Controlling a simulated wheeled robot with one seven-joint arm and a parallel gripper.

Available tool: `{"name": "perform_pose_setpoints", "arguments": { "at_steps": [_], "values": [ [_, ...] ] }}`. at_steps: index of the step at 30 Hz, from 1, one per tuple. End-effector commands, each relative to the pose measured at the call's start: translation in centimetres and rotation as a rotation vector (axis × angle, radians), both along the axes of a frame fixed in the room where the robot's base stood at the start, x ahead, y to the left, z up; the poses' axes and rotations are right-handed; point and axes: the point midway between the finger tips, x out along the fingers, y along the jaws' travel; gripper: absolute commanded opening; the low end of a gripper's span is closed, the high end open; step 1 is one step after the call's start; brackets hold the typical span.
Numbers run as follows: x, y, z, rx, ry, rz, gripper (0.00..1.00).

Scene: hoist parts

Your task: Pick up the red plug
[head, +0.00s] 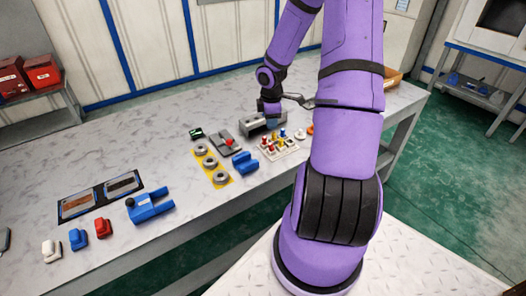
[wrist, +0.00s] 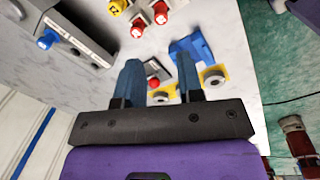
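Two small red plugs stand in white square holders in the wrist view, one red plug (wrist: 137,30) and another red plug (wrist: 160,14), beside a yellow plug (wrist: 117,6). In the head view they belong to a block of several coloured plugs (head: 280,143). A separate larger red piece (head: 103,228) lies at the table's left front; I cannot tell whether it is a plug. My gripper (wrist: 158,76) is open, its two blue-grey fingers apart with nothing seen held. In the head view my gripper (head: 270,108) is over the grey box, behind the plug block.
The grey box (head: 262,123) has a blue plug (wrist: 47,38) at its side. A red-knobbed lever (head: 229,142), yellow plate with rings (head: 221,177) and blue holder (head: 245,163) stand left of the plugs. A larger blue fixture (head: 150,205) is farther left.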

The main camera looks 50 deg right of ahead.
Motion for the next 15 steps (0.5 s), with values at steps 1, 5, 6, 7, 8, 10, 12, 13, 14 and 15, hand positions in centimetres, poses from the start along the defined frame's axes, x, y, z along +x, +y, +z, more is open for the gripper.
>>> {"name": "perform_pose_setpoints", "arguments": {
  "at_steps": [1,5,6,7,8,10,12,13,14,15],
  "values": [
    [-0.1,-0.3,-0.7,0.012,-0.002,0.008,0.34],
    [-0.1,-0.5,-1.7,0.025,-0.007,0.025,0.34],
    [-0.1,-0.6,-2.1,0.026,-0.008,0.027,0.34],
    [-0.1,-0.6,-2.5,0.027,-0.008,0.028,0.34],
    [-0.1,-0.6,-2.8,0.027,-0.007,0.028,0.34],
    [0.0,-0.6,-3.9,0.027,-0.006,0.030,0.34],
    [0.0,-0.6,-4.9,0.026,-0.005,0.030,0.34],
    [0.1,-0.6,-5.4,0.026,-0.005,0.029,0.34],
    [0.1,-0.7,-5.8,0.026,-0.006,0.028,0.34],
    [0.1,-0.7,-6.2,0.026,-0.006,0.029,0.34]
  ]
}}
